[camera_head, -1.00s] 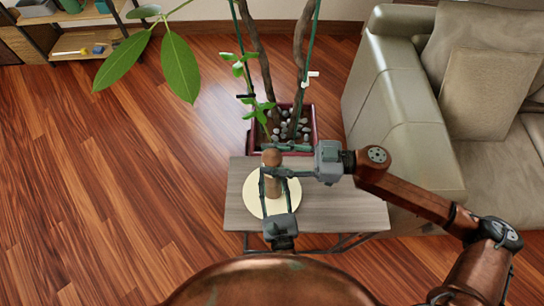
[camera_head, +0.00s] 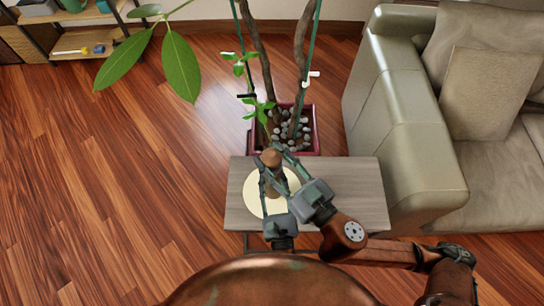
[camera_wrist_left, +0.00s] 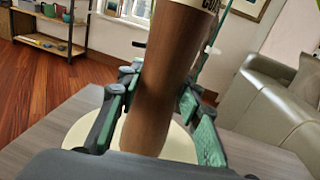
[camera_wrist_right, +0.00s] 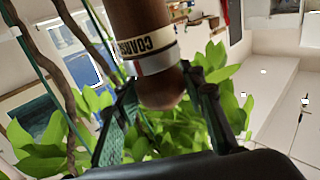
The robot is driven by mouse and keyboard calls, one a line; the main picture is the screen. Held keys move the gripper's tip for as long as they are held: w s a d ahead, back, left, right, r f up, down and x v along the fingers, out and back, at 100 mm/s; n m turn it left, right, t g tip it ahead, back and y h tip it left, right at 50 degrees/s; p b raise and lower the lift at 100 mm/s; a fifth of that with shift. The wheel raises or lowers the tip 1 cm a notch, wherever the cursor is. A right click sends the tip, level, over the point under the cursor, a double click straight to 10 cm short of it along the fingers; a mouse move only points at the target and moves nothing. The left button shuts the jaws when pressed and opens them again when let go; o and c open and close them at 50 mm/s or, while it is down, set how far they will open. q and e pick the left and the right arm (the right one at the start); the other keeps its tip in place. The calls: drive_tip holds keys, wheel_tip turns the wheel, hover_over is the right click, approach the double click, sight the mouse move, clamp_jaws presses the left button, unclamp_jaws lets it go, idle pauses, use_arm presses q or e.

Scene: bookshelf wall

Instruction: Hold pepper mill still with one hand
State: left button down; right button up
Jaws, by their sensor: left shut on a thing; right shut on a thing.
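The brown wooden pepper mill (camera_head: 271,159) stands on a round cream board on the small table. Its body (camera_wrist_left: 165,75) fills the middle of the left wrist view, between the fingers of my left gripper (camera_wrist_left: 157,88), which is shut on it. My right gripper (camera_head: 274,158) is shut on the mill near its round top knob. The right wrist view shows the knob (camera_wrist_right: 160,90) and a pale lettered band (camera_wrist_right: 146,47) between that gripper's fingers. Both grippers partly hide the mill in the head view.
The cream board (camera_head: 252,195) lies on the grey wooden table (camera_head: 355,190). A potted plant (camera_head: 300,125) stands behind the table and a beige sofa (camera_head: 400,120) to its right. A shelf (camera_head: 85,42) is at the far left. The floor at left is clear.

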drive_tip(key=shift+s+a+m+t+h, duration=0.1)
drive_tip(key=shift+a+m+t+h, duration=0.05)
drive_tip(key=shift+m+t+h, duration=0.5)
drive_tip(key=shift+d+m+t+h, duration=0.25)
drive_tip(key=shift+m+t+h, duration=0.1)
drive_tip(key=shift+h, duration=0.3)
drive_tip(key=o, duration=1.2)
drive_tip(key=shift+c, duration=0.2)
drive_tip(key=shift+a+n+g+y, duration=0.15)
drive_tip(key=shift+n+g+y, duration=0.25)
drive_tip(key=shift+n+y, duration=0.15)
drive_tip(key=shift+y, duration=0.25)
